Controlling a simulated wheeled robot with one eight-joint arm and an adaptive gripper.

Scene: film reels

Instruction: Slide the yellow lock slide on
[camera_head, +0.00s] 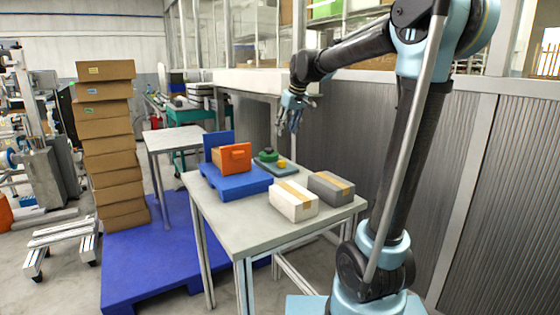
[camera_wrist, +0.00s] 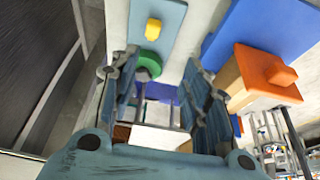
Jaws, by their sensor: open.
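The small yellow lock slide (camera_head: 282,163) sits on a flat grey-blue plate (camera_head: 280,171) at the back right of the table. Beside it on the plate is a rounded green piece (camera_head: 268,155). In the wrist view the yellow slide (camera_wrist: 153,30) and the green piece (camera_wrist: 148,63) lie on the plate (camera_wrist: 172,45), beyond my fingertips. My gripper (camera_head: 291,122) hangs above the back of the table, fingers down. In the wrist view my gripper (camera_wrist: 163,85) has its two fingers apart with nothing held between them. It appears apart from the slide.
An orange block (camera_head: 235,157) stands on a blue stand (camera_head: 236,183) left of the plate. A white box (camera_head: 294,204) and a grey box (camera_head: 328,192) with tan tape lie at the front right. The table's (camera_head: 225,222) front left is clear. Stacked cartons (camera_head: 112,155) stand farther left.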

